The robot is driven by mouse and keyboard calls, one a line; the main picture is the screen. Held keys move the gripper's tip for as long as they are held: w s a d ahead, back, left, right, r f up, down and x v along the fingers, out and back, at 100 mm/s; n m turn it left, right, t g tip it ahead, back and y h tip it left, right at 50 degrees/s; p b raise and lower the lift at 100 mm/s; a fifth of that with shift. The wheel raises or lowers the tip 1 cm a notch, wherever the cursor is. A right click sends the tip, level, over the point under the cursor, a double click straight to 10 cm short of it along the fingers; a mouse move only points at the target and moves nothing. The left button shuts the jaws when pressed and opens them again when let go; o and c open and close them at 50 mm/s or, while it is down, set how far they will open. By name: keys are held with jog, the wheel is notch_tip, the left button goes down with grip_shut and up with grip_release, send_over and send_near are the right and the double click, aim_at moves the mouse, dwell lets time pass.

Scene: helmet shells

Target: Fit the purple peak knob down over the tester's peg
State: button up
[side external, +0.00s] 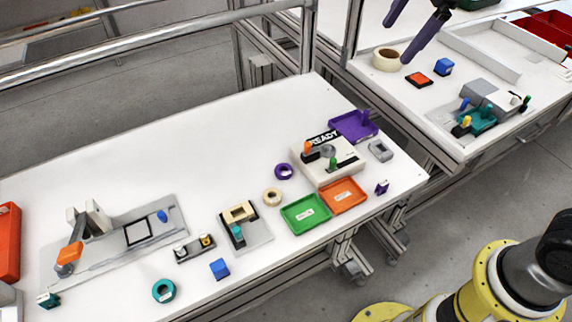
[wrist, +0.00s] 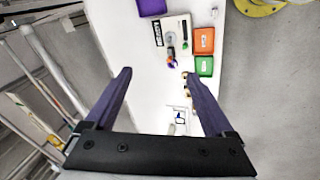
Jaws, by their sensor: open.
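The tester looks like a pale box (side external: 325,160) with a dark READY label, an orange knob and a green knob on top; it also shows in the wrist view (wrist: 181,22). I cannot make out its bare peg. My gripper (side external: 397,42) has purple fingers, is open and empty, and is high above the bench, well away from the tester. The wrist view shows the fingers (wrist: 156,73) wide apart.
A green tray (side external: 306,214) and an orange tray (side external: 343,195) lie before the tester. Fixtures fill the front left; the bench's back middle is clear.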

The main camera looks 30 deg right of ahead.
jog(key=w+a+f+n+g, duration=0.2)
jog(key=w+a+f+n, duration=0.1)
jog(key=w+a+f, duration=0.5)
jog(key=n+g, duration=0.2)
send_over(283, 165)
notch_tip(283, 165, down, 15)
jog(key=shift+h, duration=0.4)
jog(key=f, duration=0.6)
jog(key=shift+s+d+f, duration=0.15)
jog(key=shift+s+f, duration=0.05)
jog(key=shift+f, duration=0.15)
jog(key=shift+s+a+f, duration=0.15)
jog(key=shift+f, duration=0.8)
jog(key=shift+s+a+f, duration=0.1)
jog(key=shift+f, duration=0.9)
jog(key=shift+s+a+f, duration=0.15)
jog(key=shift+f, duration=0.8)
grip_shut()
